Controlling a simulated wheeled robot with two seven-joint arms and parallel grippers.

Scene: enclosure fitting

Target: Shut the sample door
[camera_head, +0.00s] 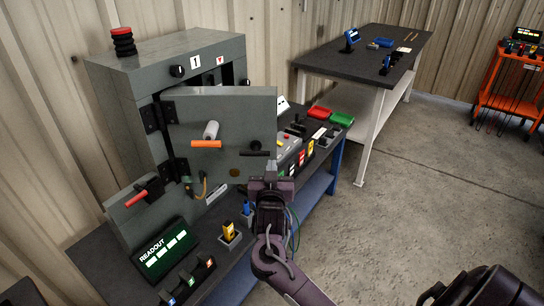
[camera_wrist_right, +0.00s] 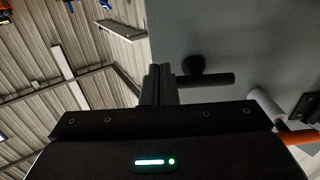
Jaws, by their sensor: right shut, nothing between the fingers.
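The sample door (camera_head: 240,115) is a flat grey panel on black hinges at its left side. It stands swung open from the grey enclosure (camera_head: 180,55). It carries a pale knob-like cylinder, an orange-tipped lever (camera_head: 206,144) and a black bar handle (camera_head: 256,153) near its free edge. My right gripper (camera_head: 271,173) is shut and empty at the door's lower free corner, just below the bar handle. In the right wrist view, the shut fingers (camera_wrist_right: 159,84) overlap the edge of the door (camera_wrist_right: 235,40), beside the black bar (camera_wrist_right: 207,80). Contact is unclear. My left gripper is out of view.
A readout box (camera_head: 166,248) and small coloured switches stand on the dark bench before the enclosure. A red-handled lever (camera_head: 137,197) sticks out at lower left. Red and green trays (camera_head: 341,119) lie farther along the bench.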

